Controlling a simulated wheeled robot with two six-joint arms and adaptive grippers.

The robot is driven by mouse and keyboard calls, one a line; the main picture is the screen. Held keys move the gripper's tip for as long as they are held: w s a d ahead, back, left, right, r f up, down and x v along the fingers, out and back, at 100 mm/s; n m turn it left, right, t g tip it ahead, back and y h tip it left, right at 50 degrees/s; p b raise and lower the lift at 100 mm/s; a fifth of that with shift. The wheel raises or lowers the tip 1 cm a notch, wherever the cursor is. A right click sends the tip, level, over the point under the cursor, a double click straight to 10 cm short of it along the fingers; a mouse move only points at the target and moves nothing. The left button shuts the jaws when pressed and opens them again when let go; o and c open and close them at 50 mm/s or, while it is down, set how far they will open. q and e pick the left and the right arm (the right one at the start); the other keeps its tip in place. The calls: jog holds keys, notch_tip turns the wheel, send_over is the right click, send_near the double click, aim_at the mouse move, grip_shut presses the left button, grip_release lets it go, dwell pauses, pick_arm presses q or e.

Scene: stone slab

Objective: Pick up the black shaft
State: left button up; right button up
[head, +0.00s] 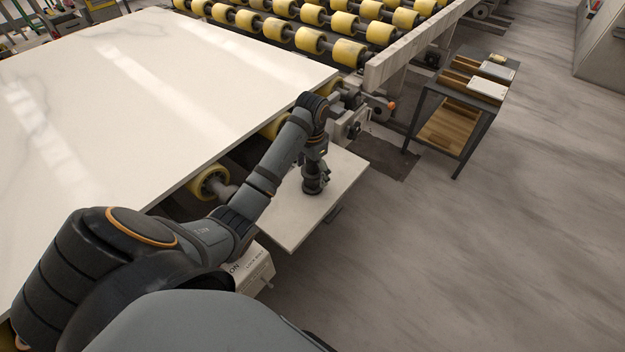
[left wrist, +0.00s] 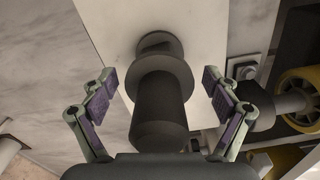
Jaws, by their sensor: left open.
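The black shaft (left wrist: 160,100) shows in the left wrist view as a dark cylinder with a wider collar. It stands on a small pale shelf (head: 300,222) beside the stone slab. My left gripper (left wrist: 158,92) is open, with one finger on each side of the shaft and a visible gap at both sides. In the head view my left gripper (head: 314,182) points down over the shelf, and the arm and gripper mostly hide the shaft there. My right gripper is in neither view.
The large white stone slab (head: 150,90) lies on a conveyor with yellow rollers (head: 345,52). A yellow roller (head: 208,183) sits close to the shelf's left side. A small side table (head: 438,130) with books or boxes stands at the right. The floor (head: 450,260) at right is clear.

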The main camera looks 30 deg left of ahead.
pick_arm(q)
jog(key=shift+c, duration=0.8)
jog(key=c, duration=1.3)
jog(key=shift+r+p, duration=0.55)
jog(key=shift+r, duration=0.05)
jog(key=shift+c, duration=0.3)
notch_tip(320, 180, up, 3)
jog(key=p, duration=0.2)
jog(key=shift+s+d+r+p, duration=0.1)
jog(key=shift+s+r+p, duration=0.05)
jog(key=shift+p, duration=0.2)
jog(key=s+d+r+p, duration=0.6)
jog(key=s+r+p, duration=0.2)
jog(key=s+p, duration=0.4)
jog(key=shift+s+r+p, duration=0.15)
jog(key=shift+r+p, duration=0.05)
jog(key=shift+p, duration=0.3)
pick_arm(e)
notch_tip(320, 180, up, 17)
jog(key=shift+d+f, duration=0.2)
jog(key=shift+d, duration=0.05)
